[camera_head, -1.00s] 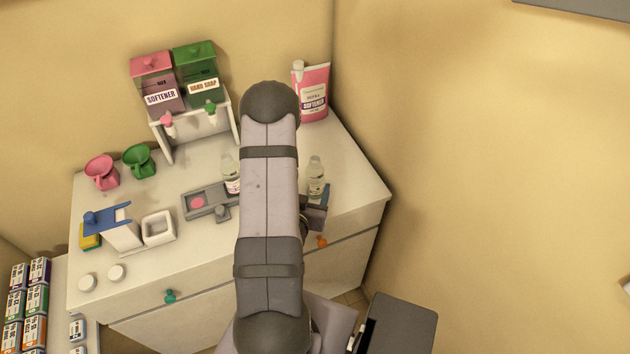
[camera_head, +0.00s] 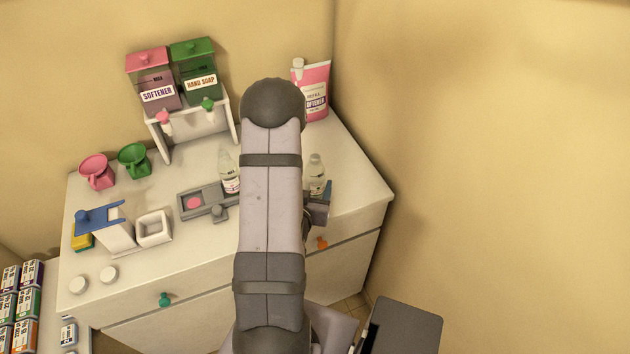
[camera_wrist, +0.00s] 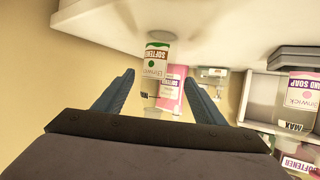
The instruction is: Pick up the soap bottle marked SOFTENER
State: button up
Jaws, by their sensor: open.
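A pink refill pouch (camera_head: 316,92) stands at the counter's back right, and shows behind the bottle in the wrist view (camera_wrist: 169,92). SOFTENER (camera_head: 155,92) and HAND SOAP (camera_head: 201,82) dispensers stand on a white rack. A grey tray (camera_head: 203,201) lies left.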

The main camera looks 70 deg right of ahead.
aim_at(315, 178)
jog(key=shift+d+f+b, duration=0.4)
jog(key=shift+d+b, duration=0.2)
jog(key=shift+b, duration=0.35)
jog(key=shift+d+r+p, duration=0.1)
jog(key=shift+d+p, duration=0.55)
jog(key=shift+p+x, duration=0.35)
jog(key=shift+x, duration=0.95)
jog(key=shift+a+f, duration=0.1)
jog(key=shift+f, duration=0.15)
jog(key=c, duration=1.1)
